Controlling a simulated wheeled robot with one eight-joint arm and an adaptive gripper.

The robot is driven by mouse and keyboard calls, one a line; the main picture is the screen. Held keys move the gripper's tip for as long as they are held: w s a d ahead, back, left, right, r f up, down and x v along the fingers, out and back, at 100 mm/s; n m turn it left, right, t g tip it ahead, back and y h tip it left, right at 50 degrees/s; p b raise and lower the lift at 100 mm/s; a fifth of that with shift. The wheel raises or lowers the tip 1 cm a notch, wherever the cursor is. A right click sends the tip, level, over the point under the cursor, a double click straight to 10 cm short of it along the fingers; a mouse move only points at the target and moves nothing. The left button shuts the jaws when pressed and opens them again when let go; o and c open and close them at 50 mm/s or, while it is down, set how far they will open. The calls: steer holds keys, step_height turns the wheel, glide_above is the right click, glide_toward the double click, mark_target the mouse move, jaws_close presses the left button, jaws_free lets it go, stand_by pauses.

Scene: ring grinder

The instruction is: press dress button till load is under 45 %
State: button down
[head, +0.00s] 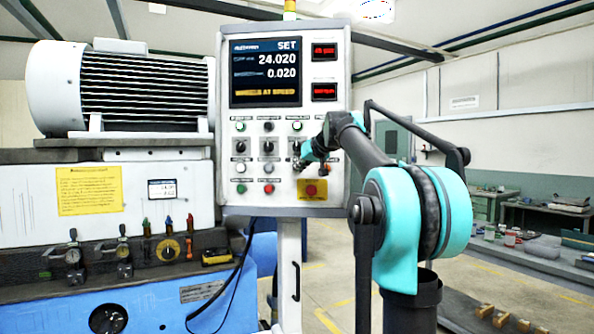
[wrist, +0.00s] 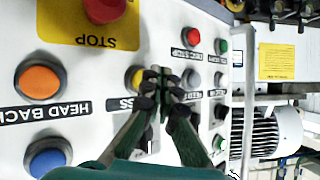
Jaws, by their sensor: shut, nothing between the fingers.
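The white control panel (head: 226,150) stands in the middle of the head view with its screen (head: 265,73) lit, showing SET, 24.020, 0.020 and WHEELS AT SPEED. Two red-lit readouts (head: 324,50) sit right of the screen; their text is too small to read surely. My gripper (head: 300,160) is shut and empty at the panel's lower buttons. In the wrist view, my gripper's fingertips (wrist: 161,76) are beside a yellow button (wrist: 134,77), partly covering it. A partly hidden label ending in "ESS" (wrist: 118,104) is next to it. I cannot tell whether the fingertips touch the button.
A red stop button (wrist: 104,8) on a yellow plate is near the fingers. Orange (wrist: 40,80) and blue (wrist: 47,158) buttons lie left, red (wrist: 191,37) and grey ones right. The grinder with its large motor (head: 130,85) stands left of the panel.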

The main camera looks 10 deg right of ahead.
steer(key=shift+w, duration=0.15)
stand_by(0.4)
steer(key=shift+w+d, duration=0.1)
steer(key=shift+w, duration=0.15)
steer(key=shift+w+d, duration=0.15)
steer(key=shift+w, duration=0.4)
stand_by(0.9)
steer(key=shift+s, duration=0.15)
steer(key=shift+s+a, duration=0.25)
steer(key=shift+s, duration=0.55)
steer(key=s, duration=0.2)
steer(key=s+a, duration=0.1)
steer(key=s, duration=0.1)
steer(key=shift+s+a, duration=0.15)
steer(key=shift+s, duration=0.25)
stand_by(0.5)
